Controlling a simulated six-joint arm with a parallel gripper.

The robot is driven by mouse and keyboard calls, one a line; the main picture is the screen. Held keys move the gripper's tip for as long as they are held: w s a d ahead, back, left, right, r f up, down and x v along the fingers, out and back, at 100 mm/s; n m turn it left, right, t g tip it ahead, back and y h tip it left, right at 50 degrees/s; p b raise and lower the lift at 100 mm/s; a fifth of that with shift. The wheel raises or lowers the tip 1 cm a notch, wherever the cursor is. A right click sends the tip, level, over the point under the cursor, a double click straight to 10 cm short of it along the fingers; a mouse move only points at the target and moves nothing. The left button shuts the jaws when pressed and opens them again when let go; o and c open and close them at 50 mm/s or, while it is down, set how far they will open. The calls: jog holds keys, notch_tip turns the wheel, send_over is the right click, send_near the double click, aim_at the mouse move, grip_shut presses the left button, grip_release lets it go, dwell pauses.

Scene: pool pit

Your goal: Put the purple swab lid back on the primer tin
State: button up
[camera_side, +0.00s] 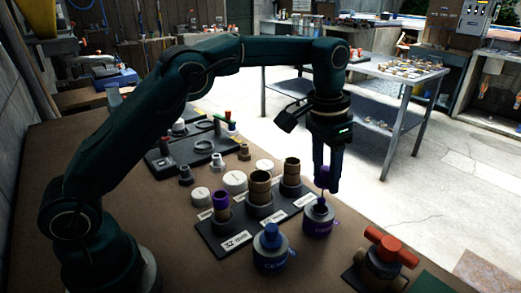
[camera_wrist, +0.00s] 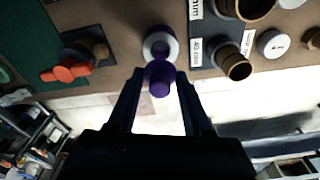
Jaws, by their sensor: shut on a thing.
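The purple swab lid (camera_side: 324,173) is between the fingertips of my gripper (camera_side: 325,182), which is shut on it. The lid is above the primer tin (camera_side: 319,217), a grey tin with a purple label standing on the bench. A thin stem shows below the lid, reaching down to the tin's top; how far it goes inside I cannot tell. In the wrist view, the purple lid (camera_wrist: 160,80) sits between my fingertips (camera_wrist: 160,84), and the tin's pale rim (camera_wrist: 149,46) shows just beyond it.
A blue-capped tin (camera_side: 272,250) stands left and in front of the primer tin. A dark rack with pipe pieces (camera_side: 260,190) is close on the left. A red-handled valve (camera_side: 388,250) lies to the right. Bare bench lies between the valve and primer tin.

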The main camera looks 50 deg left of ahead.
aim_at(321, 199)
jog(key=shift+f, duration=0.1)
dwell(0.3)
jog(key=shift+f, duration=0.7)
jog(key=shift+f, duration=0.35)
jog(key=shift+f, duration=0.75)
jog(key=shift+f, duration=0.4)
dwell(0.3)
jog(key=shift+f, duration=0.7)
jog(key=shift+f, duration=0.2)
dwell(0.4)
jog(key=o, duration=1.1)
